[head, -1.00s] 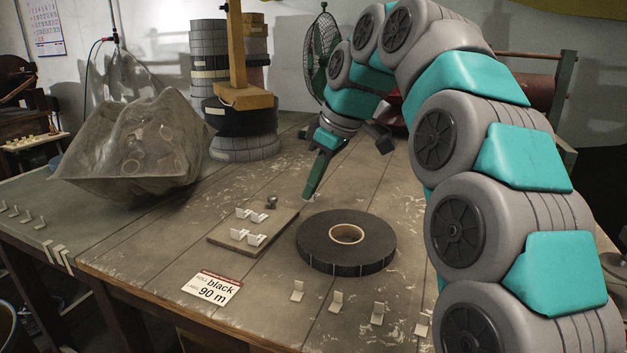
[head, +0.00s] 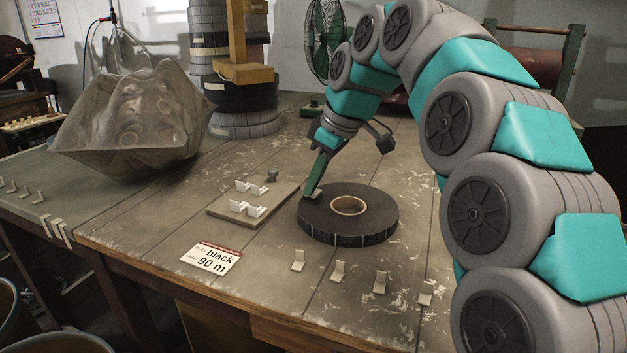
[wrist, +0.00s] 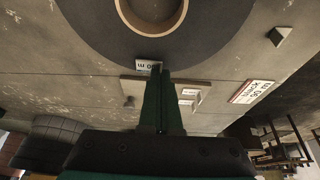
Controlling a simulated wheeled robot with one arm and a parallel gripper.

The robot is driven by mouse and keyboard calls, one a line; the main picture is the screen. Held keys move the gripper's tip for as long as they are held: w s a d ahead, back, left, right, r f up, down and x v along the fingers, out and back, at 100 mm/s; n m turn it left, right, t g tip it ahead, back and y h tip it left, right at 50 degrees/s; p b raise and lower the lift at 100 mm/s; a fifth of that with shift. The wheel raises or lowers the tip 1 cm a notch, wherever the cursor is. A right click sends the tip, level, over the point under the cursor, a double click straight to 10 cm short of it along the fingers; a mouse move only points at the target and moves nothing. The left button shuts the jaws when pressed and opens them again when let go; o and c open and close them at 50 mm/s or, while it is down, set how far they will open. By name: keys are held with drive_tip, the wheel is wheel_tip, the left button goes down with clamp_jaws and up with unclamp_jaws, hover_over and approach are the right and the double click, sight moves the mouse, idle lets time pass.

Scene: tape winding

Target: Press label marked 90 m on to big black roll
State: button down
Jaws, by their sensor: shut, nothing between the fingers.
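The big black roll (head: 375,212) lies flat on the table, its tan core showing. In the wrist view the roll (wrist: 215,45) fills the top. My gripper (head: 310,192) is shut, pointing down at the roll's back-left edge. In the wrist view its closed green fingertips (wrist: 160,72) are beside a small white label (wrist: 147,64) at the roll's rim. Its print is upside down, looks like a 0 and an m, and is partly hidden by the fingers. I cannot tell whether the label is fully flat against the roll.
A small board (head: 226,217) with several white label pieces lies left of the roll. A card (head: 210,259) reads black, 90 m. Several white tabs (head: 338,270) stand along the front edge. A crumpled translucent bag (head: 135,125) and stacked rolls (head: 245,122) stand behind on the left.

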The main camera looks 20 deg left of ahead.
drive_tip(key=shift+f, duration=0.45)
idle(1.6)
drive_tip(key=c, duration=0.6)
unclamp_jaws()
drive_tip(key=shift+c, duration=0.2)
drive_tip(key=shift+r, duration=0.25)
drive_tip(key=shift+r+p, duration=1.25)
drive_tip(key=shift+r, duration=1.55)
